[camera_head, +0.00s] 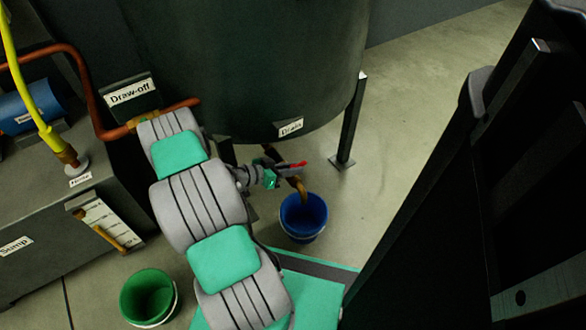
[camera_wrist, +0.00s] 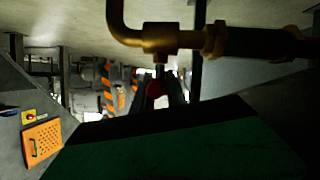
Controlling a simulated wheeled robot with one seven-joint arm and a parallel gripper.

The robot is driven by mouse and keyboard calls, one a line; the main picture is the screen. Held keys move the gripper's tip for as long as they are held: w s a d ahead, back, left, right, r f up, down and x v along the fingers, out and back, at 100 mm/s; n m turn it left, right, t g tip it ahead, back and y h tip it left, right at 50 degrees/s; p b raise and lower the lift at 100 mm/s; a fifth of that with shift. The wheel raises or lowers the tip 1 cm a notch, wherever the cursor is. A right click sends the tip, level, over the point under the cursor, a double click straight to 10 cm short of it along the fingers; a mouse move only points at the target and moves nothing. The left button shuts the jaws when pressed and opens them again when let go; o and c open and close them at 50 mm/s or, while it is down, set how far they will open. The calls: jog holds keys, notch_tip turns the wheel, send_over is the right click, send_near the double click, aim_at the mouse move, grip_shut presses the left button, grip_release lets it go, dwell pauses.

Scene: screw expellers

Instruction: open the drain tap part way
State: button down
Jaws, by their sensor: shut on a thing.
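The drain tap (camera_head: 299,186) has a brass spout and a red lever (camera_head: 303,163). It sits under the dark tank, below the "Drain" label (camera_head: 291,127). The brass tap body also shows in the wrist view (camera_wrist: 158,38), with the red lever end (camera_wrist: 155,88) between my dark fingers. My gripper (camera_head: 287,170) reaches the tap from the left and is shut on the red lever. My fingers hide part of the lever. A blue bucket (camera_head: 303,217) stands on the floor under the spout. I cannot make out any flow from the spout.
The tank (camera_head: 250,60) overhangs the tap, and a tank leg (camera_head: 347,125) stands to the right. A green bucket (camera_head: 148,297) is at the lower left. The sump box (camera_head: 40,255) and copper draw-off pipe (camera_head: 88,95) are on the left. Floor right of the leg is clear.

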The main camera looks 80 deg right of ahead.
jog(key=shift+s+a, duration=0.1)
jog(key=n+t+h+p, duration=0.2)
jog(key=n+t, duration=0.1)
jog(key=shift+s+a, duration=0.1)
jog(key=shift+n+t+h+p, duration=0.6)
jog(key=shift+n+t+h, duration=0.5)
jog(key=shift+n+t, duration=1)
jog(key=c, duration=1.5)
grip_release()
jog(key=shift+o, duration=0.6)
jog(key=shift+w, duration=0.2)
